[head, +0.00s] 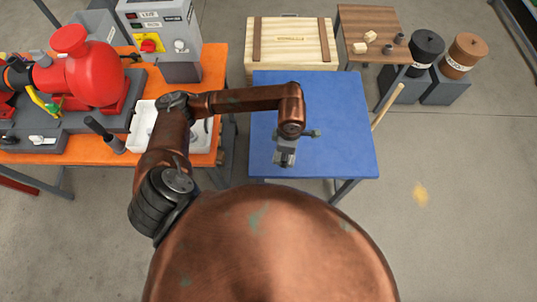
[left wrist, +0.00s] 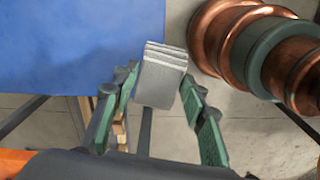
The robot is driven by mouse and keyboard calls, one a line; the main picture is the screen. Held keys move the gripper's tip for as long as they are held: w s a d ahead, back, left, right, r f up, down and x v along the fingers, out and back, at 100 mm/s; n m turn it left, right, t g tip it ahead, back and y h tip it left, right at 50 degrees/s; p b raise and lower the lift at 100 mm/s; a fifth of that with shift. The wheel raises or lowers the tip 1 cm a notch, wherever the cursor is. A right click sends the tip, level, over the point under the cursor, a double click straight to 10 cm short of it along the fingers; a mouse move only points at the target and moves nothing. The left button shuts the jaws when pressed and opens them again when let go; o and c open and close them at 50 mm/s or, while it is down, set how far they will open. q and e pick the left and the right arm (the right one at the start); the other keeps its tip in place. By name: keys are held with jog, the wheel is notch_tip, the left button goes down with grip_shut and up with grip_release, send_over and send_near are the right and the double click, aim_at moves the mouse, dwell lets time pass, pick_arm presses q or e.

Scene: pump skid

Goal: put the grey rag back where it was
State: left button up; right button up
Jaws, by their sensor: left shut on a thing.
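My left gripper (head: 291,135) is above the blue table (head: 345,110) in the head view, with its jaws pointing down. It is shut on the grey rag (left wrist: 162,83), a folded, layered light-grey block. In the left wrist view the rag sits between the green-padded fingers, in front of the floor near the blue table's edge. The rag also shows as a small grey patch (head: 285,158) below the gripper in the head view. Whether it touches the table cannot be told. My right gripper is in neither view.
An orange bench (head: 200,160) at left carries a red pump (head: 90,70), a grey control box (head: 165,45) and a white tray (head: 143,118). A wooden crate (head: 290,50) stands behind the blue table. A wooden handle (head: 388,105) rises at its right side. The blue tabletop looks mostly bare.

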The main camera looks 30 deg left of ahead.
pick_arm(q)
jog(key=n, duration=0.2)
jog(key=s+d+f+n, duration=0.1)
jog(key=n, duration=0.1)
jog(key=f+n, duration=0.1)
jog(key=n, duration=0.2)
jog(key=shift+s+d+p, duration=0.2)
jog(key=shift+d+p, duration=0.05)
jog(key=shift+p, duration=0.15)
jog(key=n, duration=0.3)
jog(key=f+n, duration=0.1)
jog(key=shift+s+d+n, duration=0.3)
jog(key=w+a+f, duration=0.2)
jog(key=a+f, duration=0.1)
jog(key=w+a+f, duration=0.2)
jog(key=a, duration=0.2)
jog(key=w+a+f, duration=0.2)
jog(key=a+f, duration=0.1)
jog(key=a, duration=0.1)
jog(key=shift+f+p, duration=0.3)
jog(key=shift+p, duration=0.1)
jog(key=shift+w+a+f, duration=0.25)
jog(key=shift+a+f, duration=0.05)
jog(key=shift+f, duration=0.15)
jog(key=f, duration=0.3)
jog(key=shift+w+a+f, duration=0.15)
jog(key=shift+a+f, duration=0.1)
